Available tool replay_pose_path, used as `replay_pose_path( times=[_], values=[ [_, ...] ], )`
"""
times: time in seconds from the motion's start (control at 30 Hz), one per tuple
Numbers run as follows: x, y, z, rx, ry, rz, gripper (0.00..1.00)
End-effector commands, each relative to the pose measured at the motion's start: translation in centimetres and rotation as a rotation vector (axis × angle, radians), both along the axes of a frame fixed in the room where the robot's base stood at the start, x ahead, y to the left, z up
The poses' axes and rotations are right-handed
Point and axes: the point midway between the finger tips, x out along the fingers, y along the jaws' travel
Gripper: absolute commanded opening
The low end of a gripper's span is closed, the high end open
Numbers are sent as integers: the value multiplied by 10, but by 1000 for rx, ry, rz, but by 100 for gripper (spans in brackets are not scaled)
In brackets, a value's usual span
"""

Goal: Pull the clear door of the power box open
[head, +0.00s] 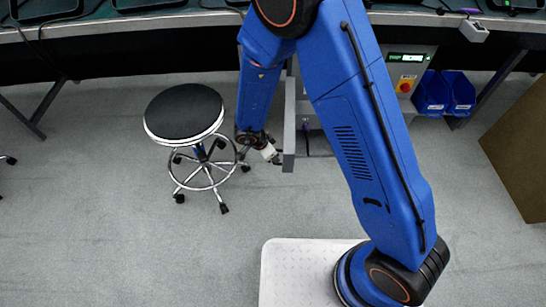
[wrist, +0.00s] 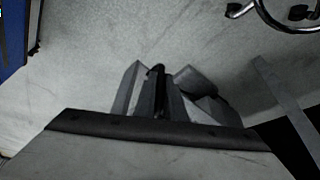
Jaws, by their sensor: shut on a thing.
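The power box (head: 408,72) stands under the bench, with a green-lit display and a red knob on yellow. My arm hides much of its front. A grey-framed panel, which looks like its door (head: 289,125), stands out from the box toward me, seen nearly edge-on left of my arm. My gripper (head: 274,156) is at the panel's lower left edge. In the wrist view my gripper (wrist: 160,92) is shut on a narrow dark piece, apparently the door's handle. The exact contact is too small and dark to make out.
A round black stool (head: 184,111) with chrome legs stands close left of my gripper; its foot ring (wrist: 285,22) shows in the wrist view. Blue bins (head: 445,92) sit right of the box. A brown panel (head: 518,145) is at far right. Floor in front is clear.

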Motion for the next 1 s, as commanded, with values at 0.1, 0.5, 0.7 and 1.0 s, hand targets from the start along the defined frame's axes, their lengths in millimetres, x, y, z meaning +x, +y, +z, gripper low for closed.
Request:
replay_pose_path(
  times=[0.1,0.5,0.7,1.0],
  values=[
    [5,0,2,1,-5,1,0],
    [2,0,1,0,-2,0,28],
    [1,3,8,1,-4,2,28],
    [-10,19,54,4,-5,0,28]
  ],
)
